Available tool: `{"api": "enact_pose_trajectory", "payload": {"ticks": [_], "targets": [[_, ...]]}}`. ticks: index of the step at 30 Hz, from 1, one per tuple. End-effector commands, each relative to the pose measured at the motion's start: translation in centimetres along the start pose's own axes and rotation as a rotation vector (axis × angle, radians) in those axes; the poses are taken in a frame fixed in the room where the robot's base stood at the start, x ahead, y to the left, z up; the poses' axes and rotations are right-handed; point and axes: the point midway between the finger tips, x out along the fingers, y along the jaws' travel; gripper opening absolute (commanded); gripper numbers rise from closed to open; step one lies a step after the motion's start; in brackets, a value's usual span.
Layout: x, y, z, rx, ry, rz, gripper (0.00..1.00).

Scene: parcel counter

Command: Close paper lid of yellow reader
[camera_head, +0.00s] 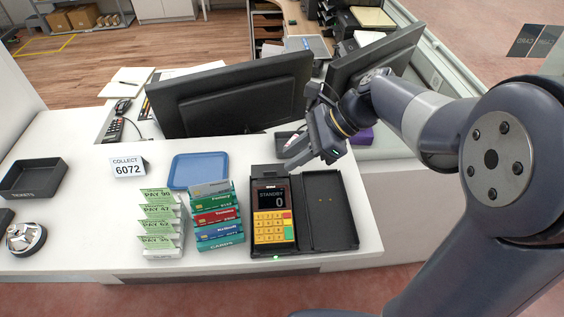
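The reader (272,228) with the yellow keypad lies on the front of the white counter. Its dark screen reads "STANDBY 0". A dark flat piece (268,171) sits at its far end, which looks like the paper lid; I cannot tell how far it is open. A shallow black case or tray (330,212) is directly right of the reader. My gripper (308,158) is above the counter, just beyond the reader's far right corner, apart from the keypad. Its finger gap is too unclear to judge.
Left of the reader stand a card rack (218,228) and a green-slip rack (160,232). A blue tray (198,170) lies behind them. A monitor (232,95) stands behind the counter. A small dark tray (287,141) with something pale sits near my gripper.

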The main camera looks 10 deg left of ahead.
Motion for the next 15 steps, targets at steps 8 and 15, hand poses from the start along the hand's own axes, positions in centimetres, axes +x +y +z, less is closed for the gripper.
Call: {"api": "enact_pose_trajectory", "payload": {"ticks": [8, 15], "targets": [[-4.9, -0.1, 0.0, 0.0, 0.0, -0.003, 0.25], [-6.0, 0.0, 0.0, 0.0, 0.0, 0.0, 0.25]]}}
